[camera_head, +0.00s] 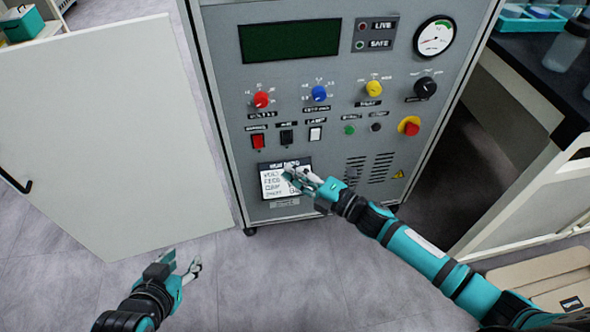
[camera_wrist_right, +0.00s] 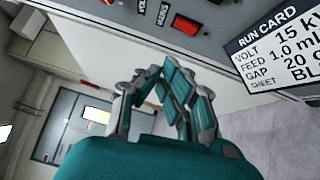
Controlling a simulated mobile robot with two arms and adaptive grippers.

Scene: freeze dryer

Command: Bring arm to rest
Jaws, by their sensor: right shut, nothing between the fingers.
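My right gripper (camera_head: 287,175) reaches in from the lower right in the head view. Its fingers are shut and empty, in front of the lower part of the grey control cabinet (camera_head: 222,90). It overlaps the run card (camera_head: 272,184) in that view; whether it touches the panel I cannot tell. In the right wrist view its fingers (camera_wrist_right: 172,72) close toward each other with nothing held, and the run card (camera_wrist_right: 275,45) lies off to the right. My left gripper (camera_head: 185,262) is low at the left above the floor, fingers apart and empty.
The cabinet carries knobs, switches, a gauge (camera_head: 434,37) and a red stop button (camera_head: 410,127). A white panel (camera_head: 110,130) with a black handle stands at left. A dark-topped bench (camera_head: 530,75) stands at right, with a box (camera_head: 545,280) below. Grey floor is clear in front.

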